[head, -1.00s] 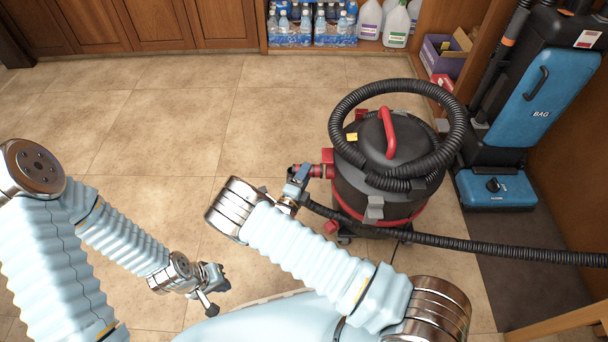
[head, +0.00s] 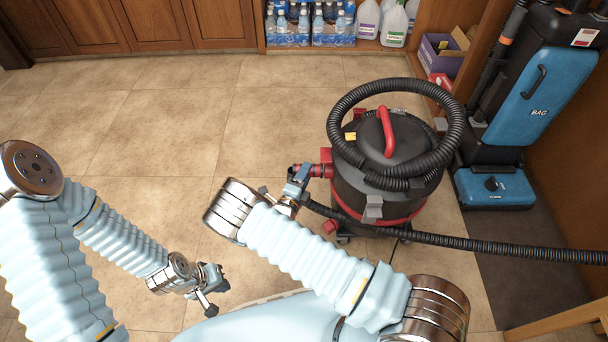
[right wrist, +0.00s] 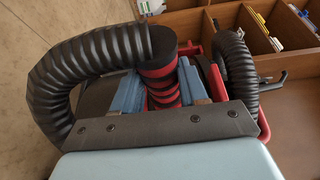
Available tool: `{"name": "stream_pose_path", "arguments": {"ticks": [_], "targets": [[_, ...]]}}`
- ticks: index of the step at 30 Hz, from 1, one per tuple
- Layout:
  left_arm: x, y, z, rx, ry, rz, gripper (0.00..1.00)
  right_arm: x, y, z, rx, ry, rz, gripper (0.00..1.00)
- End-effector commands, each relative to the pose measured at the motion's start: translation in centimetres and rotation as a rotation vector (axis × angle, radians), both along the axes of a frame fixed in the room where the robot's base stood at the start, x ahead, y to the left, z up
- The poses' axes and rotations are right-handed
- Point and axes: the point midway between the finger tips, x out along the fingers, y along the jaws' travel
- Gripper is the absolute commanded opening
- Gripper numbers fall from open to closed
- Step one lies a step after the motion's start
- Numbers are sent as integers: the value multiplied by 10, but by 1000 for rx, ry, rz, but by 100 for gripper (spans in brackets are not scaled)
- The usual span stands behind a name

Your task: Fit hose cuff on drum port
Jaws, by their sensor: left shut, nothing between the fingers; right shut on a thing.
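The drum vacuum (head: 352,190) is black with a red band and stands on the floor, right of centre in the head view. Its red port (head: 326,158) is on the left side. My right gripper (head: 300,178) is beside the port, its blue fingers shut on the red hose cuff (head: 313,171). In the right wrist view the ribbed red cuff (right wrist: 163,92) lies between the fingers, with the black hose (right wrist: 62,75) curving to the left. The cuff appears against the port; I cannot tell how deeply it sits. My left gripper (head: 216,289) is shut and empty, low over the floor.
A coil of black hose (head: 462,118) rests on the drum, and a hose length (head: 500,250) runs right. A blue upright vacuum (head: 495,188) stands at right. Shelves hold bottled water (head: 335,38) and jugs (head: 395,28). The floor at left is clear.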

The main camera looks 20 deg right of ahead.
Motion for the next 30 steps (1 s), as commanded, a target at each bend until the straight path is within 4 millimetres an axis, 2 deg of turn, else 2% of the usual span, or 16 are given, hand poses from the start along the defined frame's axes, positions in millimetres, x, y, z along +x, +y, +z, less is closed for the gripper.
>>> {"name": "stream_pose_path", "arguments": {"ticks": [10, 11, 16, 26, 30], "targets": [[0, 0, 0, 0, 0, 0, 0, -1, -2, 0, 0, 0, 0, 12], [0, 0, 0, 0, 0, 0, 0, -1, -2, 0, 0, 0, 0, 46], [0, 0, 0, 0, 0, 0, 0, -1, -2, 0, 0, 0, 0, 72], [0, 0, 0, 0, 0, 0, 0, -3, -1, 0, 0, 0, 1, 72], [0, 0, 1, 0, 0, 0, 0, -16, 11, 0, 0, 1, 3, 72]]}}
